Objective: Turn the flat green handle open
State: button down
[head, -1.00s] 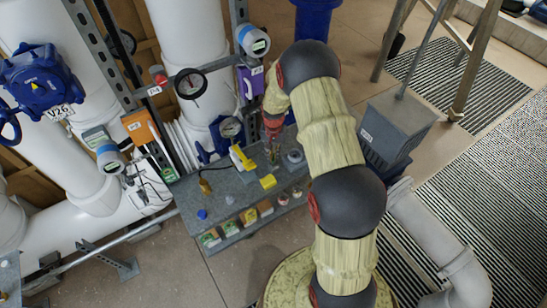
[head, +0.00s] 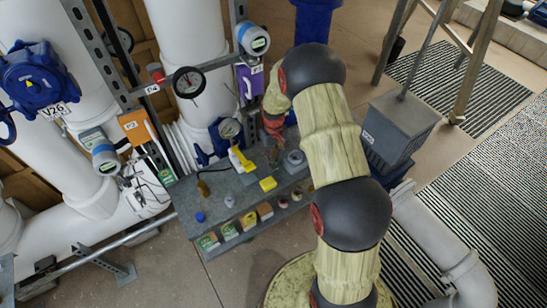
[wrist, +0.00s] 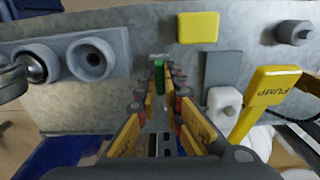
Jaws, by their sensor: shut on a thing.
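The flat green handle (wrist: 159,76) shows in the wrist view as a narrow green strip between my fingertips, over the grey metal bench. My gripper (wrist: 160,84) has its two fingers closed in on the handle's sides, and it is shut on it. The fingers hide most of the handle, so its angle is hard to tell. In the head view my gripper (head: 273,152) reaches down to the back of the bench, and the handle there is too small and covered to make out.
A yellow lever marked PUMP (wrist: 267,95) lies right of my gripper. A yellow block (wrist: 198,27) and grey round fittings (wrist: 90,59) stand nearby on the bench (head: 225,185). A grey box (head: 402,117) stands at right.

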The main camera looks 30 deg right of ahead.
dwell(0.4)
jog(key=c, duration=1.9)
grip_release()
notch_tip(320, 180, up, 12)
